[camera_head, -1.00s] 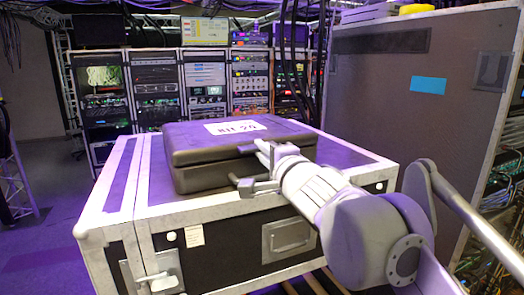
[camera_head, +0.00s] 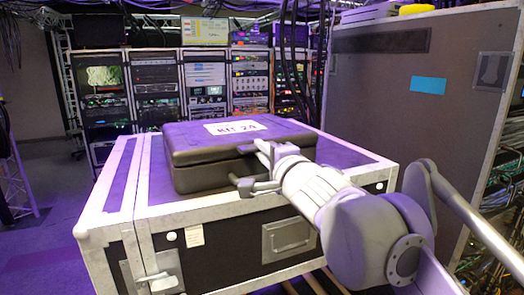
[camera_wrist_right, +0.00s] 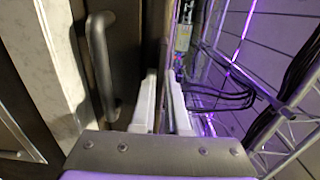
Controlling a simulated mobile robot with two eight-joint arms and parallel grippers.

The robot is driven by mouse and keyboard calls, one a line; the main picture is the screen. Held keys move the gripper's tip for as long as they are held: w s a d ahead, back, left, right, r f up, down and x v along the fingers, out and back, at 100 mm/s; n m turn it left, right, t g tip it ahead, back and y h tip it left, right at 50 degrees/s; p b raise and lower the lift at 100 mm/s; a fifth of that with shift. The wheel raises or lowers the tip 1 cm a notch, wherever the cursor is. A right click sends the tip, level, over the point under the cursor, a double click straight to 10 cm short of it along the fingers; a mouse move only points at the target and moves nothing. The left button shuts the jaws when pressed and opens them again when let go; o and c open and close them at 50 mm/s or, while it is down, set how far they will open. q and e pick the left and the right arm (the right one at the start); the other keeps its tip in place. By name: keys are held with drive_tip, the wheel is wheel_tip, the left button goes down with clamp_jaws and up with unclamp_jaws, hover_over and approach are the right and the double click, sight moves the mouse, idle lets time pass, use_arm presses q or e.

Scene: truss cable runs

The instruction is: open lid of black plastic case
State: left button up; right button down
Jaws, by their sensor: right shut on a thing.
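The black plastic case (camera_head: 212,172) lies flat on a large flight case, with its lid (camera_head: 190,139) down and a white "KIT 24" label (camera_head: 236,127) on top. My right gripper (camera_head: 257,168) is at the front right of the case, shut on the lid's front edge. One finger is higher, by the lid, and the other lower, in front of the case body. In the right wrist view, the case's dark handle (camera_wrist_right: 103,65) stands left of the fingers (camera_wrist_right: 163,103), with a thin dark edge between them. My left gripper is not in view.
The flight case (camera_head: 345,173) has pale metal edges, a front latch (camera_head: 155,272) and a recessed handle (camera_head: 287,238). A tall dark panel (camera_head: 410,110) stands at the right. Equipment racks (camera_head: 155,90) line the back.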

drive_tip(key=r+p, duration=0.1)
drive_tip(key=r, duration=0.2)
drive_tip(key=w+r+p, duration=0.1)
drive_tip(key=r, duration=0.2)
drive_tip(key=w+r+p, duration=0.1)
drive_tip(key=r, duration=0.2)
drive_tip(key=shift+a+r, duration=0.4)
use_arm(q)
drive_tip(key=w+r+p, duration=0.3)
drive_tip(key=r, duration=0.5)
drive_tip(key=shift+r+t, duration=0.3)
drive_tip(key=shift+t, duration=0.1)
use_arm(e)
drive_tip(key=w+a+r, duration=0.1)
drive_tip(key=w+r, duration=0.3)
drive_tip(key=r, duration=0.4)
drive_tip(key=shift+w+a, duration=0.35)
drive_tip(key=shift+a, duration=0.05)
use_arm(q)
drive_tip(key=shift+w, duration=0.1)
use_arm(e)
drive_tip(key=c, duration=0.9)
unclamp_jaws()
drive_tip(key=shift+s, duration=0.1)
